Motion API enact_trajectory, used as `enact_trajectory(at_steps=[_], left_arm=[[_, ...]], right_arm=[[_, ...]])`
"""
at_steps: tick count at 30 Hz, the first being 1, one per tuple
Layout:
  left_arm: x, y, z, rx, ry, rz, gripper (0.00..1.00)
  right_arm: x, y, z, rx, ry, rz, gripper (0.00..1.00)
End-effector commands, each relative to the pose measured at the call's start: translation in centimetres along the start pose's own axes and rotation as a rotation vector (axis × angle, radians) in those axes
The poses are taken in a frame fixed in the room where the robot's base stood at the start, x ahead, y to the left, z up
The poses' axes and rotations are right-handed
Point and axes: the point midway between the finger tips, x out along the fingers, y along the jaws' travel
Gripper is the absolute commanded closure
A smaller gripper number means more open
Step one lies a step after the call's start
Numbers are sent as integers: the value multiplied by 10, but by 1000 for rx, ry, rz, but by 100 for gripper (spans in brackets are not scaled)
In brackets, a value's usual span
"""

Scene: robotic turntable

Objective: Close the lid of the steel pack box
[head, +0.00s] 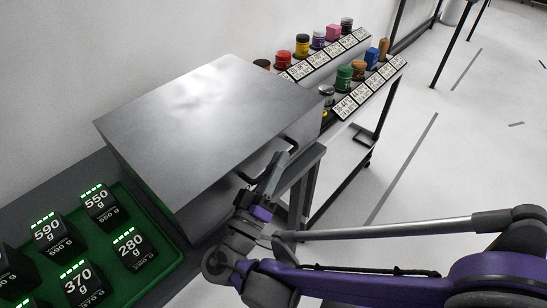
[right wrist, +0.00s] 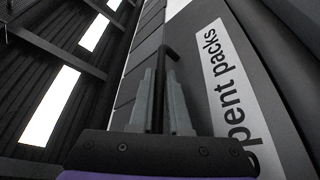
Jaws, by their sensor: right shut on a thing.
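The steel pack box (head: 180,195) stands at the left of the head view, against the wall. Its grey lid (head: 205,105) lies flat across the top, and I see no gap under it from here. A black bar handle (head: 290,143) sticks out from the box's front right side. My right gripper (head: 270,174) is at this handle, its fingers shut on it. In the right wrist view, the two grey fingers (right wrist: 160,95) stand on either side of the black handle (right wrist: 169,51). My left gripper is not in view.
A green tray (head: 169,257) with several black weight-marked blocks sits in front of the box. Behind it, racks hold coloured jars (head: 344,78) and label cards. A white "Spent packs" label (right wrist: 238,90) shows beside the fingers. Open floor (head: 450,150) lies to the right.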

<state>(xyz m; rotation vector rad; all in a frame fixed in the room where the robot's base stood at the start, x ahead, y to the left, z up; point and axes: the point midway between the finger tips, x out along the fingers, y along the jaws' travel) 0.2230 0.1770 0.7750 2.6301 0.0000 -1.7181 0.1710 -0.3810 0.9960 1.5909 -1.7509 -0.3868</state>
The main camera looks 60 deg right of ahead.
Motion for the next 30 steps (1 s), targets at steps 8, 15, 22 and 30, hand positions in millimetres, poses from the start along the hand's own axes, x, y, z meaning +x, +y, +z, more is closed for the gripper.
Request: enact_trajectory(at_steps=[8,15,22,30], left_arm=[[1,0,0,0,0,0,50],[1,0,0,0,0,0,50],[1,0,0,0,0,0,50],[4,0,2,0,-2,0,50]], right_arm=[[-2,-3,6,-2,-12,-12,100],[-1,-3,6,-2,-11,-12,73],[-1,-3,5,-2,-9,-9,73],[-2,-7,5,-2,-9,-9,73]])
